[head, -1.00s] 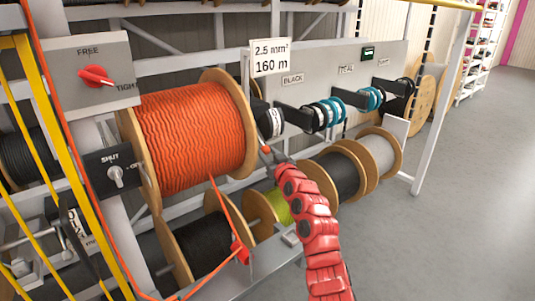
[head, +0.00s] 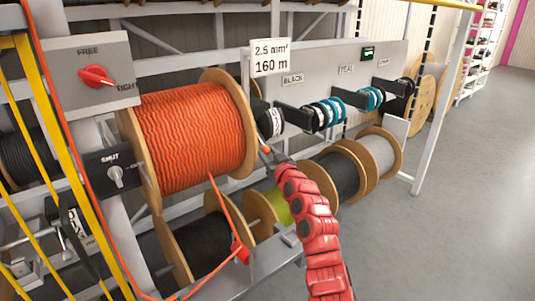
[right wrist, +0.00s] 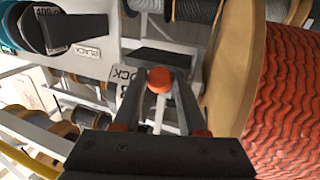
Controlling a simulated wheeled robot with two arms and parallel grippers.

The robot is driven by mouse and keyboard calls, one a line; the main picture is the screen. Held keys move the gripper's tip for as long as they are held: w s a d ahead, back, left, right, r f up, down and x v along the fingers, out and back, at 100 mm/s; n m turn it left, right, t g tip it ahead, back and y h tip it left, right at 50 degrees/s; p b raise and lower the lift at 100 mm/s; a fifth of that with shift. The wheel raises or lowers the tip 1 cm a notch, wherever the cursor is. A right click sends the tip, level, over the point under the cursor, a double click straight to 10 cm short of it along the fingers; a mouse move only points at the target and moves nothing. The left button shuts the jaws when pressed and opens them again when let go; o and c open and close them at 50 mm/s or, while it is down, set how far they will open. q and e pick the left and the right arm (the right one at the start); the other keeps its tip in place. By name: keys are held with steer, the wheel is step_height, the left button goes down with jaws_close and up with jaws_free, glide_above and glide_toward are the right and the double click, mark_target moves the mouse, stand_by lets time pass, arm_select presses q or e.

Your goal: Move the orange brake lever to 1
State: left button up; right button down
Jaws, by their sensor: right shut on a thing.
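The orange brake lever shows in the right wrist view as an orange knob (right wrist: 159,85) on a thin pale stem, in front of a pale panel. My right gripper (right wrist: 160,80) has its two dark fingers closed on either side of this knob. In the head view, my right gripper (head: 266,151) is small and partly hidden by my red arm, beside the right flange of the big orange reel (head: 190,140). A panel marking near the lever reads LOCK upside down (right wrist: 126,80). The lever's 1 mark cannot be made out. My left gripper is not in view.
A red FREE/TIGHT knob (head: 96,76) and a SHUT switch (head: 116,176) are on the left. The orange reel's flange (right wrist: 232,65) stands close to the right of my gripper. More reels (head: 340,172) sit below and right. The floor at right is clear.

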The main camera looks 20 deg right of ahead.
steer(key=shift+r, duration=0.1)
stand_by(0.3)
steer(key=shift+s+d+r+g+p, duration=0.1)
steer(key=shift+s+r+g+p, duration=0.15)
steer(key=shift+r+g, duration=0.15)
steer(key=shift+s+d+r+g+p, duration=0.1)
steer(key=shift+r+g+p, duration=0.1)
steer(key=shift+r+g, duration=0.15)
steer(key=r+g, duration=0.2)
steer(key=r+n+g+p, duration=0.1)
steer(key=r+g, duration=0.1)
steer(key=s+r+g+h+p, duration=0.1)
steer(key=r+g, duration=0.1)
steer(key=shift+s+d+r+n, duration=0.1)
steer(key=shift+r+n, duration=0.2)
steer(key=shift+r+g+h+p, duration=0.35)
steer(key=shift+r+g, duration=0.1)
steer(key=shift+g, duration=0.1)
steer(key=shift+r, duration=0.4)
steer(key=shift+w+r+b, duration=0.2)
steer(key=shift+w+r, duration=0.05)
steer(key=shift+r, duration=0.2)
steer(key=shift+w+r+b, duration=0.15)
steer(key=shift+w+r, duration=0.05)
steer(key=shift+r, duration=0.25)
